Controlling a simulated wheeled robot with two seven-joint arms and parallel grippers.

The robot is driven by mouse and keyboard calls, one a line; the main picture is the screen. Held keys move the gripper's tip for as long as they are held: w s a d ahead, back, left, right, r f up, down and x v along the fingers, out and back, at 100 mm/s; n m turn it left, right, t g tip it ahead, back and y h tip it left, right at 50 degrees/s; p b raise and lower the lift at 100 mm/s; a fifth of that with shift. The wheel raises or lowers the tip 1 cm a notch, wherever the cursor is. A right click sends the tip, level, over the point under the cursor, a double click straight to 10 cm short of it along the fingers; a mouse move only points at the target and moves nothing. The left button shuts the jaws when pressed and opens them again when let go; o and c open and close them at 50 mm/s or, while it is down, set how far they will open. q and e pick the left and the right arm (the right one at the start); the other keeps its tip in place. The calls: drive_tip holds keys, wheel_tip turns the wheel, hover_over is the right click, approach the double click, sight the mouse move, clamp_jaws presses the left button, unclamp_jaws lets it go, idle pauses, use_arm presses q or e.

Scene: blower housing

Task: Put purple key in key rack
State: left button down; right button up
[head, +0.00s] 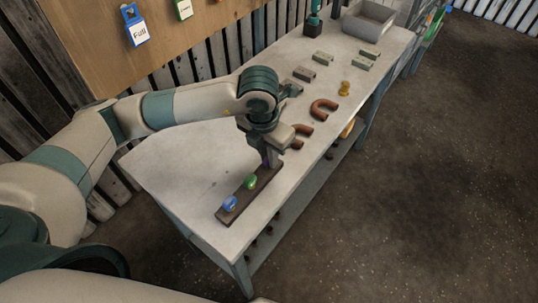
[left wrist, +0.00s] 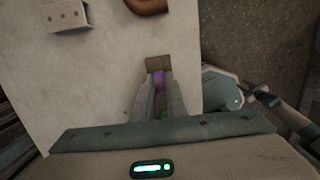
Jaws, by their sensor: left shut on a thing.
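The key rack (head: 240,199) is a dark brown bar lying near the front end of the workbench. A blue key (head: 230,203) stands at its near end and a green key (head: 250,181) stands farther along it. My left gripper (head: 269,160) points down over the far end of the rack, shut on the purple key (left wrist: 158,78). In the left wrist view the purple key shows between the two fingers, in line with the rack (left wrist: 157,63). The fingers hide its lower part, so I cannot tell whether it is seated in the rack. My right gripper is not seen.
Brown curved pipes (head: 324,108) lie on the workbench (head: 188,162) beyond the gripper. Several grey blocks (head: 304,73), a small yellow part (head: 344,88) and a grey bin (head: 367,21) are farther back. The bench top left of the rack is clear.

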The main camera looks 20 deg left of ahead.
use_arm(q)
drive_tip(key=c, duration=1.7)
unclamp_jaws()
